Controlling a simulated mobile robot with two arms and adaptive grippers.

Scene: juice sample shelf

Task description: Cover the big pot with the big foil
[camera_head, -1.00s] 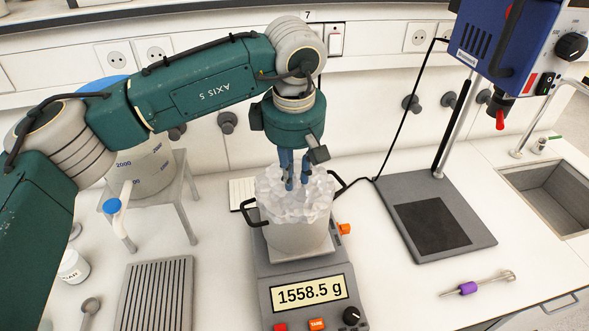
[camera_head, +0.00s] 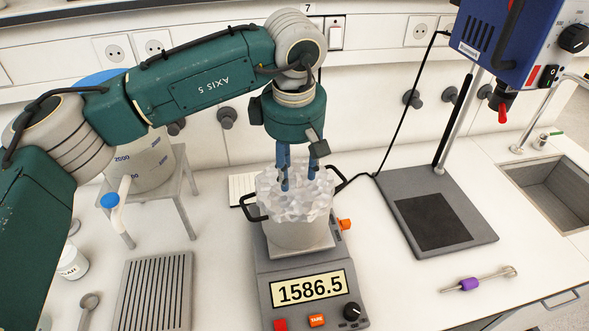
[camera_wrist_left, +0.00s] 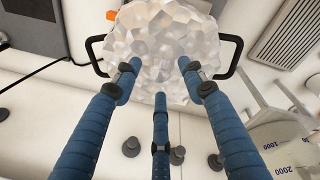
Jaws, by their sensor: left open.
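The big pot (camera_head: 298,236) stands on a digital balance (camera_head: 311,296) and has black handles on both sides. The crumpled, pale silvery foil (camera_head: 296,203) sits over the top of the pot and hides its rim and inside. The foil also fills the upper middle of the left wrist view (camera_wrist_left: 160,50). My left gripper (camera_head: 299,180) points down with its blue fingers spread at the foil, over the pot. In the left wrist view the three fingers (camera_wrist_left: 160,95) are apart around the foil; I cannot tell whether they touch it. My right gripper is not in view.
The balance reads 1586.5. A large graduated container (camera_head: 150,165) stands on a metal stool to the left. A grooved board (camera_head: 155,290) lies in front of it. A stirrer stand (camera_head: 440,215) and a sink (camera_head: 555,190) are to the right. A purple-handled tool (camera_head: 468,286) lies at the front right.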

